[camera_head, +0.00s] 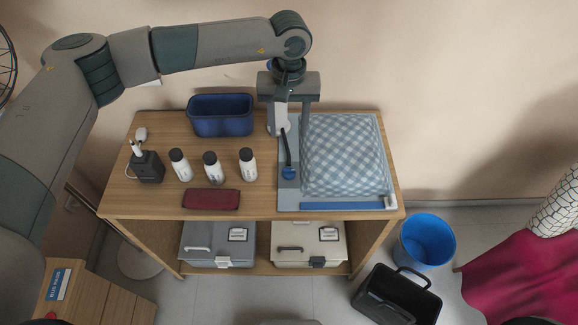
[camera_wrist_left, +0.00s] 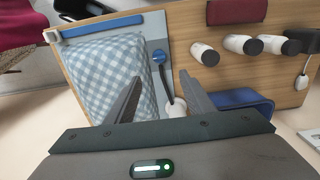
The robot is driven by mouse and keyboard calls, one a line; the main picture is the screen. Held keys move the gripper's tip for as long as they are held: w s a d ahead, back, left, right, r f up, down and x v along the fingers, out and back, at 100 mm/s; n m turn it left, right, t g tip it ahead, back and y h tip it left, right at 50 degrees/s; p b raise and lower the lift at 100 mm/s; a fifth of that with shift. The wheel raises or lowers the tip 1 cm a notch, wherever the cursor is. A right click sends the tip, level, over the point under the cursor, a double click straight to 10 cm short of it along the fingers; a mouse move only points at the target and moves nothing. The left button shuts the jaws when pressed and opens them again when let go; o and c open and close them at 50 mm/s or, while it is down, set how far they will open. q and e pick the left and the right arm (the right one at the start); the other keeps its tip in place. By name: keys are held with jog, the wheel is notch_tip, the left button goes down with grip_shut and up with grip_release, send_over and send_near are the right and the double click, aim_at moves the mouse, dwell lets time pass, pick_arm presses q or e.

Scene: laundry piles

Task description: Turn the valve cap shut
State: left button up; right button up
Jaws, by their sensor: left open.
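A blue round valve cap (camera_head: 289,173) sits on the pale bag (camera_head: 290,202), left of a checkered cushion-like bundle (camera_head: 343,155). The cap also shows in the left wrist view (camera_wrist_left: 159,57). A thin dark hose or cord runs from beside the cap toward a white piece (camera_wrist_left: 175,108) behind it. My left gripper (camera_head: 290,125) points down above the back part of the bag, behind the cap and apart from it. Its fingers are open, with the white piece showing between them in the left wrist view (camera_wrist_left: 160,88). My right gripper is not in view.
A dark blue bin (camera_head: 221,115), several white bottles with dark caps, a dark red folded cloth (camera_head: 211,199) and a black box with a brush (camera_head: 147,166) stand on the wooden table. A blue slider bar (camera_head: 342,206) lies at the bag's front edge. A blue bucket (camera_head: 427,242) stands on the floor.

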pick_arm(q)
jog(key=shift+f, duration=0.1)
jog(key=p, duration=0.7)
send_near(289, 171)
notch_tip(289, 171, down, 7)
jog(key=shift+r, duration=0.1)
jog(key=shift+f, duration=0.65)
jog(key=shift+c, duration=0.2)
jog(key=c, duration=1)
